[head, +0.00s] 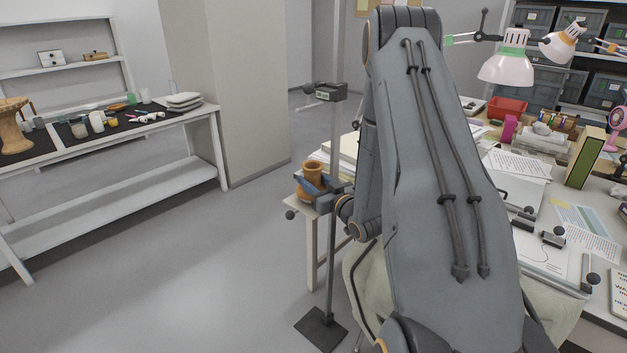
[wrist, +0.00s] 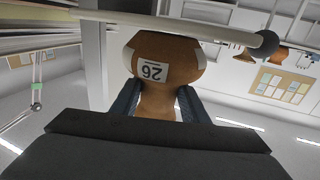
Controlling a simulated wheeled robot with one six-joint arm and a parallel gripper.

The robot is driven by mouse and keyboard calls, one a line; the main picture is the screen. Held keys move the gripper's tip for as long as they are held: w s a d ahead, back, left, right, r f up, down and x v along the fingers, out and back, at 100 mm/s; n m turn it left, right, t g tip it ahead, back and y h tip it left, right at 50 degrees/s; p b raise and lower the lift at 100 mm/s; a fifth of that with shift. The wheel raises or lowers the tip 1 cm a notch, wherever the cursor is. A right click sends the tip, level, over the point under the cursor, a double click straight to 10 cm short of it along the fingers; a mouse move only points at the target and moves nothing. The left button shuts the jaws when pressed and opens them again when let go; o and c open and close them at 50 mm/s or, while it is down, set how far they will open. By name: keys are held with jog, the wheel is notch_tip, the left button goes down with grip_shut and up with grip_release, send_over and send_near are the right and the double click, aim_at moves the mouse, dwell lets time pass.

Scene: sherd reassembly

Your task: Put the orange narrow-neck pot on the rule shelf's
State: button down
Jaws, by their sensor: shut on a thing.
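The orange narrow-neck pot (head: 312,171) is in my gripper (head: 310,184), upright, left of my arm in the head view. The blue-grey fingers close around its narrow part. In the wrist view the pot (wrist: 169,55) appears upside down, with a white label reading 26 on its rounded body. My gripper (wrist: 158,101) shows there with one finger on each side of the neck. No shelf is marked as the rule shelf; a white shelf unit (head: 72,69) stands at the far left.
A long white bench (head: 200,113) with black mats and small vessels stands at left. A thin post on a dark base (head: 321,328) stands close beside the pot. The cluttered desk (head: 603,290) is at right. Open floor (head: 200,260) lies at left and centre.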

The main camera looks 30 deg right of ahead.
dwell(0.3)
jog(key=shift+f, duration=0.2)
jog(key=c, duration=1)
grip_release()
jog(key=shift+c, duration=0.2)
